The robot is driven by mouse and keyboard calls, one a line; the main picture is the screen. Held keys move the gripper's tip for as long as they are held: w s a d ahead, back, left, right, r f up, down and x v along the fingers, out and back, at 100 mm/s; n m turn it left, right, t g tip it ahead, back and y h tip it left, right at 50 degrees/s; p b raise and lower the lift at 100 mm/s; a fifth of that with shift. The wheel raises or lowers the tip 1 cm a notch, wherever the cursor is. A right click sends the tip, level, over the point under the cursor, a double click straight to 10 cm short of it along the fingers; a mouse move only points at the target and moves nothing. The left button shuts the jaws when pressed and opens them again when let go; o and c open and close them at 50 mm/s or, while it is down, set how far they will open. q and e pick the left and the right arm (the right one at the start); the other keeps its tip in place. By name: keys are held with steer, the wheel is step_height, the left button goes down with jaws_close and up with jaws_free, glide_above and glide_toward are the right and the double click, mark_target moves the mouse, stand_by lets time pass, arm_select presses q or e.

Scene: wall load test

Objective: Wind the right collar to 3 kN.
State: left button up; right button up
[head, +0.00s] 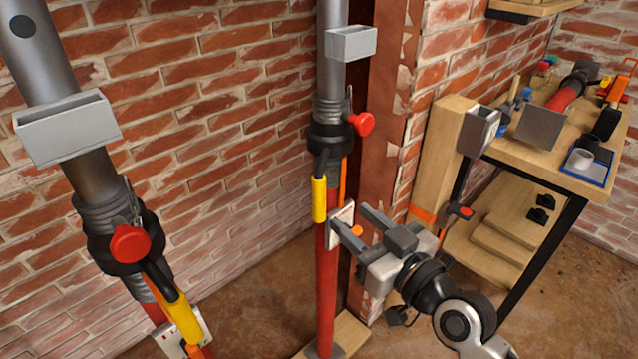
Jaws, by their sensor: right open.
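Two steel props stand before the brick wall. The right prop has a dark collar (330,138) with a red knob (361,124) and a bar with a yellow grip (319,198) hanging down its left side. A white plate (343,216) sits on its red lower tube; no load reading can be made out. My right gripper (354,220) is open beside this plate, below the collar and right of the yellow grip. A small orange part (357,231) shows near its fingers; whether they touch it is unclear. My left gripper is out of view.
The left prop has a similar collar (120,238), yellow grip (178,311) and white plate (201,326). A rust-red column (377,130) stands behind the right prop. A wooden bench (545,160) with tools and a blue-edged tray (585,166) is at the right.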

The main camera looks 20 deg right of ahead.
mark_target(323, 193)
steer(key=p+x, duration=0.1)
steer(key=x, duration=0.9)
steer(key=shift+w+a+f, duration=0.1)
steer(key=shift+w, duration=0.15)
jaws_close()
